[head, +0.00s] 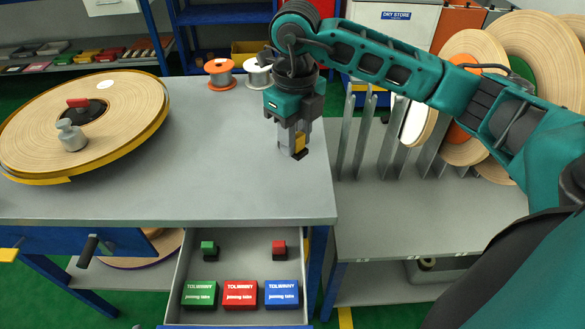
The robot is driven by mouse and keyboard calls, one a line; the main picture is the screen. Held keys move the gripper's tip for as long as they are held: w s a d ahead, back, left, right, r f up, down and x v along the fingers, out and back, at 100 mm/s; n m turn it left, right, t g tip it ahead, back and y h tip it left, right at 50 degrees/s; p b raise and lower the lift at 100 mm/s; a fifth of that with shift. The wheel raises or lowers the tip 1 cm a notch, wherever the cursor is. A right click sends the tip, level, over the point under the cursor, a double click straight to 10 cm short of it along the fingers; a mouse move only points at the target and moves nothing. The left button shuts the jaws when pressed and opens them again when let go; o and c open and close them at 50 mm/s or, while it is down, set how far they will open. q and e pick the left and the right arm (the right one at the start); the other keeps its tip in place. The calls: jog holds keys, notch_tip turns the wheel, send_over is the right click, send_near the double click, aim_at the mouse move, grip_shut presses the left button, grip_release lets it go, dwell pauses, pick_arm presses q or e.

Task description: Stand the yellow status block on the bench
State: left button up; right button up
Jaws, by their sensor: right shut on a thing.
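My right gripper (294,146) hangs down over the right part of the grey bench (215,150). It is shut on the yellow status block (300,142), which shows yellow above a dark lower end between the fingers. I cannot tell whether the block touches the bench top. My left gripper is not in view.
A large tape reel (40,135) with a grey weight (71,136) covers the bench's left. Two small spools (220,72) stand at the back. The open drawer (240,265) holds green and red blocks and several boxes. A rack (385,140) stands right. Mid-bench is clear.

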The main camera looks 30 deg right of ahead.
aim_at(295, 182)
notch_tip(295, 182, down, 4)
notch_tip(295, 182, down, 4)
jog(key=shift+f+b, duration=0.25)
jog(key=shift+b, duration=0.35)
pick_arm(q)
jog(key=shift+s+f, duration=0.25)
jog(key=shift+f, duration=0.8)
pick_arm(e)
jog(key=shift+f, duration=0.15)
jog(key=o, duration=1)
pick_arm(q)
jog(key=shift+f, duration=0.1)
pick_arm(e)
jog(key=shift+o, duration=0.2)
